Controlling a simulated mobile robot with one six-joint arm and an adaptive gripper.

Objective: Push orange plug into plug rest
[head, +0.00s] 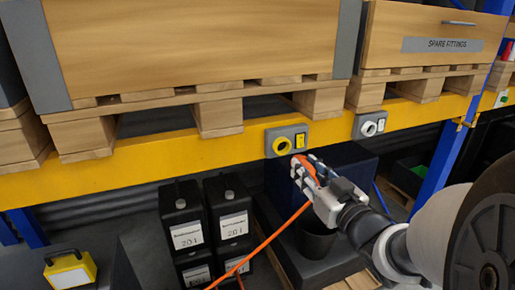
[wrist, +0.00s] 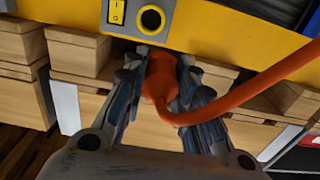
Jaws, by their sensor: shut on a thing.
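My gripper (head: 308,172) is shut on the orange plug, which shows between the fingers in the wrist view (wrist: 160,78). An orange cable (wrist: 245,95) trails from the plug. The plug's front end points toward a grey box with a yellow ring socket (head: 282,146) and a yellow switch (head: 299,142), mounted on the yellow beam. In the wrist view the yellow ring socket (wrist: 151,19) lies just ahead of the plug, with a gap between them. A second grey box with a white ring socket (head: 369,128) is further right. No label shows which is the plug rest.
The yellow beam (head: 180,152) carries pallets with wooden crates (head: 200,45). Below stand several black labelled canisters (head: 187,228) and a dark bin (head: 315,240). A yellow lamp-like unit (head: 70,270) sits lower left. A blue upright (head: 440,160) stands right. The cable (head: 262,245) hangs down left.

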